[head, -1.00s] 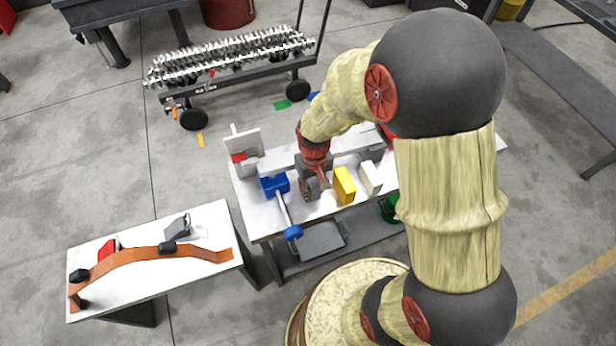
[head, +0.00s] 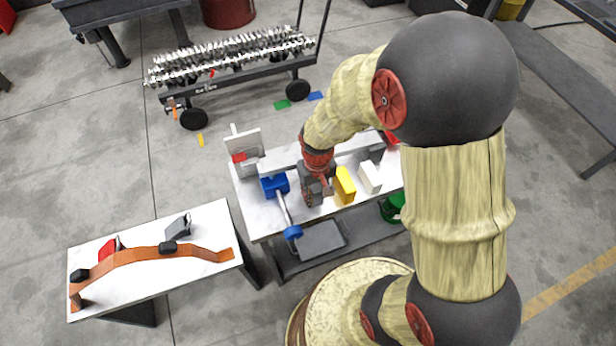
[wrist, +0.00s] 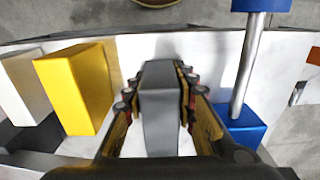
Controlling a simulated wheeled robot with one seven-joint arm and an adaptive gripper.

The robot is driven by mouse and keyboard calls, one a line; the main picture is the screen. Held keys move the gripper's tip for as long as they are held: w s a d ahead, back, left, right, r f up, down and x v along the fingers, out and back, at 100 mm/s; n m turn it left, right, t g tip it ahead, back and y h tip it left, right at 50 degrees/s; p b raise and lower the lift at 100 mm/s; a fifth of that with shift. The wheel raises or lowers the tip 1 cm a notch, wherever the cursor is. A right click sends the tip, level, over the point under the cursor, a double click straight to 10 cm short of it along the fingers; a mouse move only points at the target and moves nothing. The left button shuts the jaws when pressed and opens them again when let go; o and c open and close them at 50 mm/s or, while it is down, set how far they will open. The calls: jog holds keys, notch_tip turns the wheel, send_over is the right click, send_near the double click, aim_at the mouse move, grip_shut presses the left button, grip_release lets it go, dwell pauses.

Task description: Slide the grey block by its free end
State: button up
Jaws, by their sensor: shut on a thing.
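The grey block (wrist: 160,115) stands between my two fingers in the wrist view. The fingers are shut on its two sides, and its near end shows past them. In the head view my gripper (head: 313,192) is low over the white table (head: 256,222). It is between a blue block (head: 274,185) on the left and a yellow block (head: 345,185) on the right. There it hides most of what it holds. The lower part of the grey block is hidden in the wrist view by my gripper's body.
A pale grey bar (head: 281,160) lies behind my gripper. A white block (head: 370,177) stands right of the yellow one. A rod with a blue end (head: 293,232) leans over the table's front edge. A second table (head: 207,268) with an orange strip is at left.

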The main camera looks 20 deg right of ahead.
jog(key=shift+s+f, duration=0.15)
jog(key=shift+s, duration=1.35)
jog(key=o, duration=1.1)
jog(key=shift+w, duration=0.1)
jog(key=shift+c, duration=0.2)
jog(key=shift+o, duration=0.6)
jog(key=shift+r, duration=0.45)
notch_tip(320, 180, up, 11)
jog(key=shift+r, duration=0.15)
notch_tip(320, 180, up, 19)
jog(key=t, duration=0.6)
send_over(319, 209)
jog(key=s, duration=0.8)
jog(key=shift+w, duration=0.2)
